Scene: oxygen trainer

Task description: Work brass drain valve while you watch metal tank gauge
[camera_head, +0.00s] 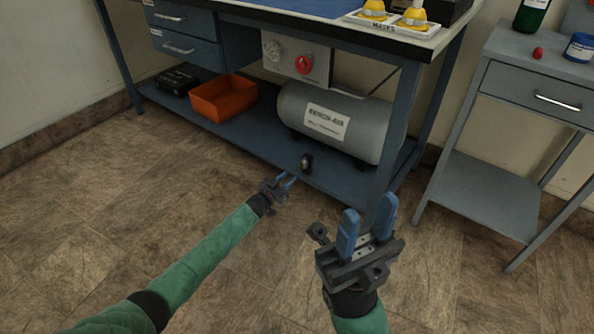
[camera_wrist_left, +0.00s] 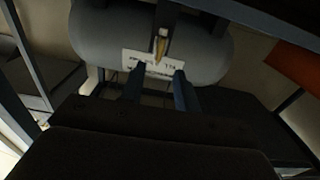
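The grey metal tank (camera_head: 340,118) lies on the lower shelf of the workbench and bears a white label. A small dark round thing, apparently the gauge (camera_head: 306,162), is at the shelf's front edge below the tank; its reading is too small to make out. My left gripper (camera_head: 287,179) is open and empty, just in front of and left of it. In the left wrist view a small brass piece, apparently the drain valve (camera_wrist_left: 160,47), shows against the tank (camera_wrist_left: 90,38), beyond the gap between my parted fingers. My right gripper (camera_head: 368,222) is open and empty above the floor.
An orange bin (camera_head: 222,97) and a black case (camera_head: 172,80) sit on the shelf to the left. A panel with a red knob (camera_head: 304,64) hangs above the tank. A grey side table (camera_head: 500,150) stands at right. The floor in front is clear.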

